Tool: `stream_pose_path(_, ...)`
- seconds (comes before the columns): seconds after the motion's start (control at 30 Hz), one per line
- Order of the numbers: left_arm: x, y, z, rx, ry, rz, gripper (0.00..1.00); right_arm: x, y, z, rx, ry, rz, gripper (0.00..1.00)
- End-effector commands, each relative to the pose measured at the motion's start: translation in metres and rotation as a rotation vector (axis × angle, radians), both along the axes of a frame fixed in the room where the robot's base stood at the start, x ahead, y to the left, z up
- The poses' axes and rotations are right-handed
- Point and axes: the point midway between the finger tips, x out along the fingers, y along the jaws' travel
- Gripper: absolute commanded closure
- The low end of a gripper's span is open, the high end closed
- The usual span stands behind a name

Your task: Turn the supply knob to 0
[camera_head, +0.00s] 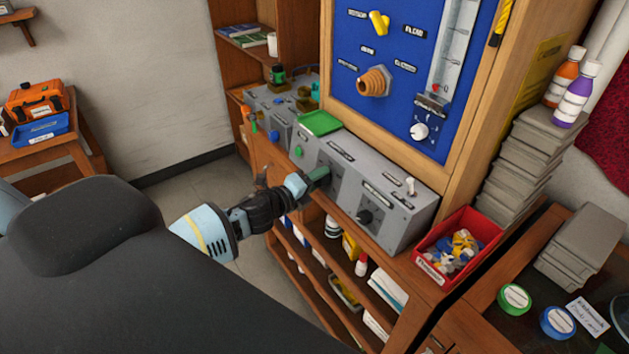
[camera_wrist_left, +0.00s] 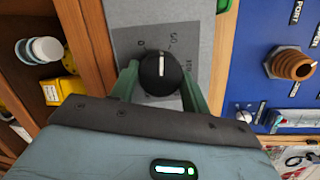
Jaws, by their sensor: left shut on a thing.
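My left gripper (camera_head: 318,174) reaches the left part of the front of a grey box (camera_head: 345,178) on the bench. In the left wrist view, its two green fingers (camera_wrist_left: 160,88) are shut on the sides of a round black knob (camera_wrist_left: 160,74). In the head view the gripper covers this knob. My right gripper is not in view.
A blue panel (camera_head: 395,95) rises behind. Shelves with bottles lie below.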

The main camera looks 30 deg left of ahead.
Motion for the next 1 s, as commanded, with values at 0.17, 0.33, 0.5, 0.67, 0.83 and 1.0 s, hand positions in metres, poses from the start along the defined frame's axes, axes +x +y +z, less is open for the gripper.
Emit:
stream_pose_path(0.17,0.0005,0.0005,0.0021,-0.149,0.061,0.034,0.76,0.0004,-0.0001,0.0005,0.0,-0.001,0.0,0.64)
stream_pose_path(0.33,0.0007,0.0003,0.003,-0.288,0.118,0.064,0.76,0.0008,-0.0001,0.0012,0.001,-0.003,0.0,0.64)
stream_pose_path(0.5,0.0008,0.0007,0.0033,-0.407,0.168,0.091,0.76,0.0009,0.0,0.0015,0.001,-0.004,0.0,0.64)
stream_pose_path(0.67,0.0009,0.0005,0.0034,-0.493,0.203,0.111,0.76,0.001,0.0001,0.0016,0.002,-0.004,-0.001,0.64)
stream_pose_path(0.83,0.0007,0.0006,0.0034,-0.552,0.228,0.123,0.76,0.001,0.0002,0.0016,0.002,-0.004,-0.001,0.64)
stream_pose_path(1.0,0.0008,0.0006,0.0036,-0.584,0.241,0.13,0.76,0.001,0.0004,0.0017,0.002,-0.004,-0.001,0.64)
